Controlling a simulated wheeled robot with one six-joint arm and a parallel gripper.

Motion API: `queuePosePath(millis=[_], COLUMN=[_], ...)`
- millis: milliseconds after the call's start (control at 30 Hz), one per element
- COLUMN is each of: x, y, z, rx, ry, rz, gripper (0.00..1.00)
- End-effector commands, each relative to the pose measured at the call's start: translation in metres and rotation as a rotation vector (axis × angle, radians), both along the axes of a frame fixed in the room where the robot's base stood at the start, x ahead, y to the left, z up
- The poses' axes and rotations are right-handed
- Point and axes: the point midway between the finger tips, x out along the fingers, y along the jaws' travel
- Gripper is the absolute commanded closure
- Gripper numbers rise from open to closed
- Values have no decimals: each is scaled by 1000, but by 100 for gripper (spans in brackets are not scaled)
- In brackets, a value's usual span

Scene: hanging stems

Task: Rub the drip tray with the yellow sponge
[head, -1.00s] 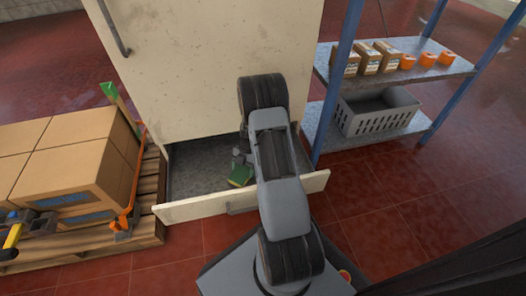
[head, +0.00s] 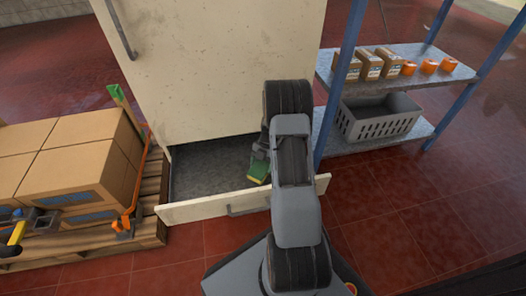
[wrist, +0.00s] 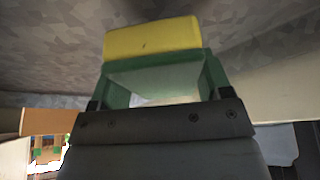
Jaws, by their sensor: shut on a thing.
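The drip tray (head: 207,168) is a grey speckled pan pulled out like a drawer from the base of a tall cream cabinet. Its grey surface also fills the top of the wrist view (wrist: 50,60). The yellow sponge (wrist: 150,38) has a green part on the gripper side. In the head view the sponge (head: 258,172) is at the right part of the tray. My gripper (head: 260,156) is shut on the sponge by its green part. I cannot tell whether the yellow face touches the tray. My arm hides the tray's right end.
The tray's cream front panel (head: 195,211) stands up along its near edge. A pallet (head: 90,245) with cartons is at left. A blue-post shelf (head: 430,65) with boxes, orange items and a grey basket (head: 378,118) is at right. Red floor is clear in front.

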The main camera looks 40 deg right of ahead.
Motion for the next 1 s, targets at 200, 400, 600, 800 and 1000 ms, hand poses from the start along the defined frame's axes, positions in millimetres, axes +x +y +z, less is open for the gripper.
queuePosePath(millis=[200,400,600,800,1000], x=[1,2,2,2,2], y=[2,4,6,6,6], z=[23,41,54,53,53], rx=[0,0,1,1,0], ry=[0,1,1,1,0], rz=[4,9,12,12,12], gripper=[47,47,47,47,47])
